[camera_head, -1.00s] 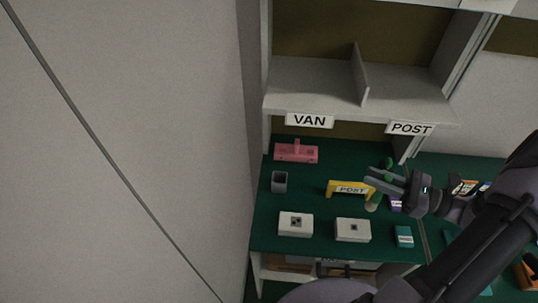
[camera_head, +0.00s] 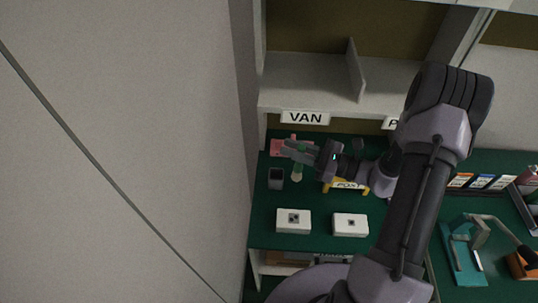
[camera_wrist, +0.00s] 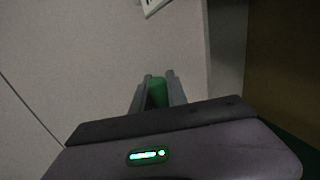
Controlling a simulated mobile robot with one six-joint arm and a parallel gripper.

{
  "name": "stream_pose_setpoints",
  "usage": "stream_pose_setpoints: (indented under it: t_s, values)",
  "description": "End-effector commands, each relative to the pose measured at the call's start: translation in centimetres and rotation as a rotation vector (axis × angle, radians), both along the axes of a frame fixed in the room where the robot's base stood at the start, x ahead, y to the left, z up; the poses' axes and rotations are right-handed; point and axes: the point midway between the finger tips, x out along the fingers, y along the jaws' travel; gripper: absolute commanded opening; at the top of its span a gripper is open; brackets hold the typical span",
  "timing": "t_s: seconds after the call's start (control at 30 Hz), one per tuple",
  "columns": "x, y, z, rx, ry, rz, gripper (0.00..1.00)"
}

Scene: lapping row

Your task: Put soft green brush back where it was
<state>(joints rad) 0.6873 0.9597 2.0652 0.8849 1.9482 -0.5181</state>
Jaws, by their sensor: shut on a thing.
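My gripper (camera_head: 294,151) is shut on the soft green brush (camera_head: 297,173) above the green bench, in front of the pink item. The brush hangs down from the jaws, its pale bristle end lowest and a bit of green showing at the fingers. In the wrist view the green handle (camera_wrist: 157,94) sits between the two fingers. A grey open-topped cup (camera_head: 276,178) stands on the bench, just left of the brush and apart from it. I cannot see into the cup clearly.
A pink item (camera_head: 278,147) is partly behind my gripper. A yellow POST stand (camera_head: 345,184) is partly behind my arm. Two white boxes (camera_head: 293,221) (camera_head: 350,225) stand in front. The VAN shelf (camera_head: 300,88) overhangs behind; a wall (camera_head: 120,160) is left.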

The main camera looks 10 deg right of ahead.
Motion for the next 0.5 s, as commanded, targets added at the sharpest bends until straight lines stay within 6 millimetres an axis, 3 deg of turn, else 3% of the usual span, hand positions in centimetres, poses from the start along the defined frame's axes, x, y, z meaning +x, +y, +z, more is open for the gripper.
stream_pose_setpoints:
  t_s: [0.1, 0.3, 0.4, 0.5]
  values:
    - [1.8, 2.7, 0.1, 0.001, 0.001, 0.005, 0.0]
    - [4.2, 5.8, 0.1, 0.0, 0.0, 0.003, 0.0]
    - [4.2, 5.6, -2.3, 0.001, 0.001, -0.001, 0.0]
    - [4.1, 5.6, -3.3, 0.001, 0.001, -0.001, 0.0]
